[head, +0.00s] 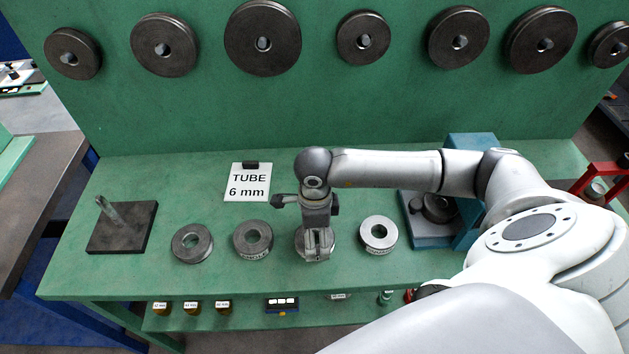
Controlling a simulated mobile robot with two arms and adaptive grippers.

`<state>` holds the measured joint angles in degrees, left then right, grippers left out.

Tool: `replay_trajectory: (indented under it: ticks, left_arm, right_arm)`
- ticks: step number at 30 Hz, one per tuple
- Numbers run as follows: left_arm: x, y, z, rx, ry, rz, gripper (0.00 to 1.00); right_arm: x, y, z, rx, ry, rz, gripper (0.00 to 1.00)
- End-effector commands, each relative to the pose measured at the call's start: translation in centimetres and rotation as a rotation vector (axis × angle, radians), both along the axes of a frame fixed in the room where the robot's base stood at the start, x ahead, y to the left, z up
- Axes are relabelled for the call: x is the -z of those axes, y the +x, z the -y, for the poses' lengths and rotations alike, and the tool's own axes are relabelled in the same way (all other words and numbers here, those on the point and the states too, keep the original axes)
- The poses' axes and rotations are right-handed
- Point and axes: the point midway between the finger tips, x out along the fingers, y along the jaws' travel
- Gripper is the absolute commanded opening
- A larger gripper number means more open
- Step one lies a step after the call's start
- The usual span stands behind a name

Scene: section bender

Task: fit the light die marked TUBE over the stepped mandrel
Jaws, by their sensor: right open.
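A peg, which looks like the stepped mandrel (107,208), stands on a dark square plate at the left of the bench. Several ring-shaped dies lie in a row to its right: a dark die (180,250), a dark grey die with lettering on its side (240,246), a die partly hidden under my right gripper (300,243), and a bright, light die (366,238). The lettering is too small to read, so I cannot tell which die says TUBE. My right gripper (318,250) is open, pointing down over the partly hidden die. My left gripper is not in view.
A white card reading "TUBE 6 mm" (248,183) stands behind the dies. A blue machine (470,150) stands at the right, partly behind my right arm. Large dark discs (262,20) hang on the green back panel. Bench space between plate and card is clear.

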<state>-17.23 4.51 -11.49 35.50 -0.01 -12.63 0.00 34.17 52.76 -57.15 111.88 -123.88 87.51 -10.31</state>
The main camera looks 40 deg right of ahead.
Motion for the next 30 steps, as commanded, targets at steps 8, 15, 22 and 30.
replay_trajectory:
  ticks: [8,15,22,30]
  left_arm:
    - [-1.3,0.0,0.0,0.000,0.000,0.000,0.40]
    - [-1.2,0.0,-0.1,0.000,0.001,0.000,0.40]
    - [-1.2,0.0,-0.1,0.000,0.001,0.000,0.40]
    - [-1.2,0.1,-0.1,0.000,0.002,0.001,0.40]
  right_arm:
    - [2.6,0.0,0.0,0.000,0.000,-0.001,1.00]
    - [2.7,0.1,0.0,0.000,0.000,0.000,0.95]
    - [2.6,0.1,0.0,0.000,0.000,0.000,0.65]
    - [2.5,0.1,0.0,0.000,0.001,0.002,0.43]
